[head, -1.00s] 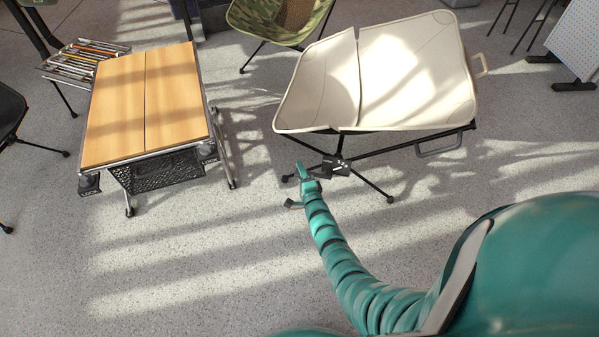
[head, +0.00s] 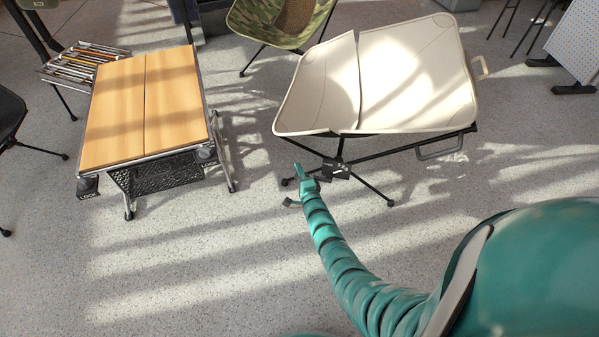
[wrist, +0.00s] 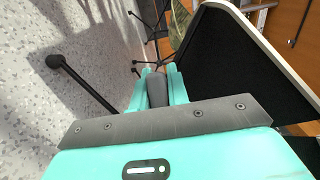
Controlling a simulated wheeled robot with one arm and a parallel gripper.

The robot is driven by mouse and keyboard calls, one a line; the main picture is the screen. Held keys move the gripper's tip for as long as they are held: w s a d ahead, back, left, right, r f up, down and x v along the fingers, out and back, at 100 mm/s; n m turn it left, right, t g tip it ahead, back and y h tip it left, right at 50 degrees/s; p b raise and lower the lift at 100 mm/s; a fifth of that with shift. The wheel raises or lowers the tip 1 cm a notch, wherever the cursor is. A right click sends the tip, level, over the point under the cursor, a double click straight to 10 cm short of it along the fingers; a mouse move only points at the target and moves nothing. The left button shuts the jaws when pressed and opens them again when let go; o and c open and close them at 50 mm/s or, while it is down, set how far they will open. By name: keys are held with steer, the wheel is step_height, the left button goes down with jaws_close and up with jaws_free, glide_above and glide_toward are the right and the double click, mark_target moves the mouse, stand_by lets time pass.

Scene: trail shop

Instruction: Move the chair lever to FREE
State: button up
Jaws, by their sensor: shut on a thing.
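The cream camp chair (head: 415,80) stands right of centre in the head view, on thin black legs. A small black lever block (head: 336,168) with pale marks sits on its frame below the seat's front edge. My gripper (head: 298,176) is at the left of this block, at the end of my teal arm. In the wrist view my gripper (wrist: 157,85) has its two teal fingers closed on a dark grey lever (wrist: 156,92). The lever's marking cannot be read. The dark underside of the seat (wrist: 235,75) is close on the right.
A wooden folding table (head: 145,100) with a black mesh basket stands to the left. A camouflage chair (head: 275,22) is behind. A black chair leg (wrist: 85,88) runs near my gripper in the wrist view. The floor in front is clear.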

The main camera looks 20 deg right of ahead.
steer(key=shift+r, duration=0.2)
steer(key=shift+d+r+m+t+p, duration=0.1)
steer(key=shift+r+m+t+p, duration=0.5)
steer(key=shift+r+m+p, duration=0.35)
steer(key=shift+s+d+r+m+t+h, duration=0.15)
steer(key=shift+r+m+t, duration=0.25)
steer(key=shift+m, duration=0.3)
steer(key=shift+s+d+r+m+t+h, duration=0.1)
steer(key=shift+d+r+m+t+h, duration=0.1)
steer(key=shift+r+m, duration=0.4)
steer(key=shift+s+d+r+m+t+h+b, duration=0.15)
steer(key=shift+d+r+m+t+h, duration=0.2)
steer(key=shift+m, duration=0.35)
steer(key=shift+s+d+r+m+t+h+b, duration=0.1)
steer(key=shift+r+m+t+h, duration=0.15)
steer(key=shift+r+m, duration=0.3)
steer(key=shift+s+d+r+m+t+h+b, duration=0.15)
steer(key=shift+d+r+m+t+h, duration=0.15)
steer(key=shift+m, duration=0.5)
steer(key=shift+s+d+r+m+h, duration=0.15)
steer(key=shift+d+r+m+h, duration=0.15)
steer(key=shift+m, duration=0.3)
steer(key=shift+s+d+r+m+h, duration=0.2)
steer(key=shift+r+m+h, duration=0.15)
steer(key=shift+m, duration=0.25)
steer(key=o, duration=0.8)
